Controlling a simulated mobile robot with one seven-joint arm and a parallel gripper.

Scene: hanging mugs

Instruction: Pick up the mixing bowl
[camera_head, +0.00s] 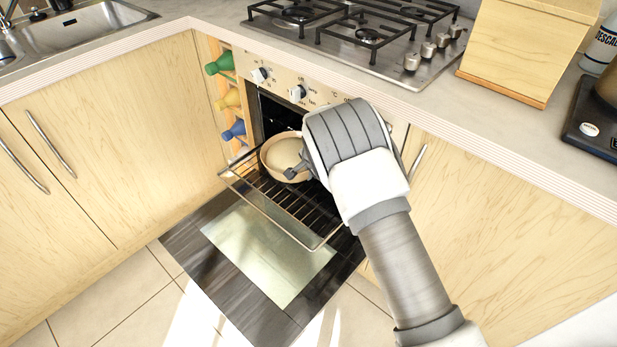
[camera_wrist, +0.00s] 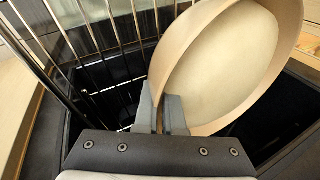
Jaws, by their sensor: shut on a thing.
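The mixing bowl (camera_head: 284,156) is a round beige bowl at the pulled-out oven rack, near the oven opening. It also shows large in the wrist view (camera_wrist: 222,62), where it looks tilted and its inside is empty. My gripper (camera_head: 296,170) is at the bowl's near right side. In the wrist view my gripper (camera_wrist: 168,112) is shut on the bowl's rim, with one finger on each side of the wall. The bowl's underside is hidden, so I cannot tell whether it touches the rack.
The wire oven rack (camera_head: 287,205) sticks out above the lowered oven door (camera_head: 265,255). The counter edge and gas hob (camera_head: 365,30) are above. Wooden cabinets flank both sides.

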